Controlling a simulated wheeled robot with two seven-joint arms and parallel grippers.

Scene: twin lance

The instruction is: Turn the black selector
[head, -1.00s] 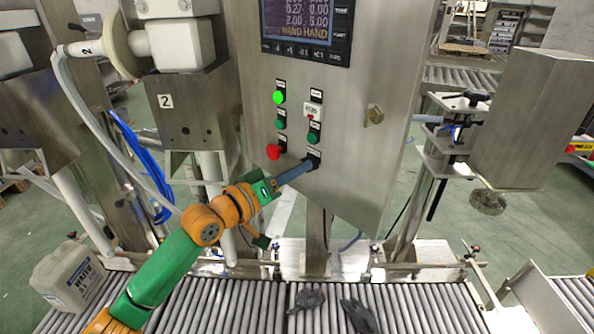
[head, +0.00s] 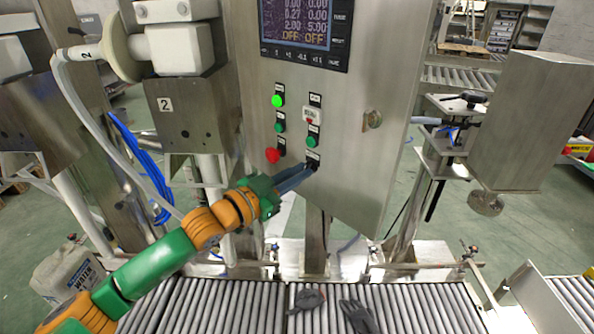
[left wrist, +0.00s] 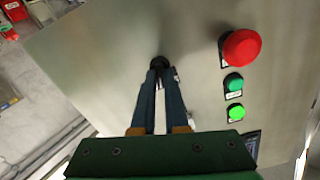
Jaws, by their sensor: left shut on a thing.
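The black selector (left wrist: 158,63) is a small dark knob on the steel control panel (head: 345,185), low on its face. In the left wrist view it sits between the tips of my left gripper (left wrist: 160,72), whose two long blue-grey fingers are shut on it. In the head view my left gripper (head: 309,169) reaches the panel from the lower left, and its fingers largely hide the selector. The panel's screen (head: 295,25) shows "OFF OFF" in its bottom row. My right gripper is not in view.
A red button (head: 272,156) is left of the fingers, with green buttons (head: 312,142) close above them. A lit green lamp (head: 277,101) is higher up. A roller conveyor (head: 230,305) with dark gloves (head: 357,315) runs below.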

